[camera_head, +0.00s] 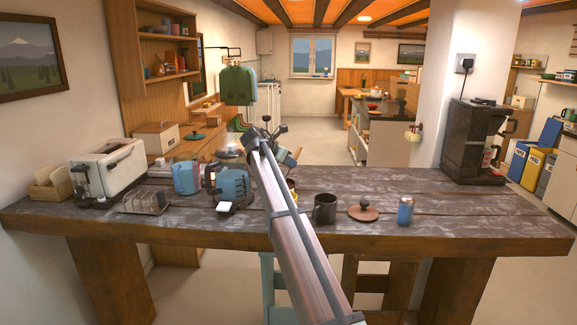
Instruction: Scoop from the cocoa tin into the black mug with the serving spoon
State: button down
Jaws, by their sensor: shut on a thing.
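The black mug (325,208) stands upright near the front edge of the dark wooden table, just right of my arm. My gripper (288,168) is above the table behind my forearm, which hides most of it. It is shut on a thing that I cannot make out. I cannot pick out the serving spoon. I cannot identify the cocoa tin for sure. A small yellow item (292,189) peeks out beside my arm, left of the mug, mostly hidden.
A brown lid with a knob (364,211) and a blue cylinder (405,211) stand right of the mug. A blue appliance (230,185), a blue container (187,178), a rack (146,203) and a toaster (108,168) fill the left. A coffee machine (474,142) stands far right.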

jog(key=shift+r, duration=2.55)
jog(key=shift+d, duration=0.1)
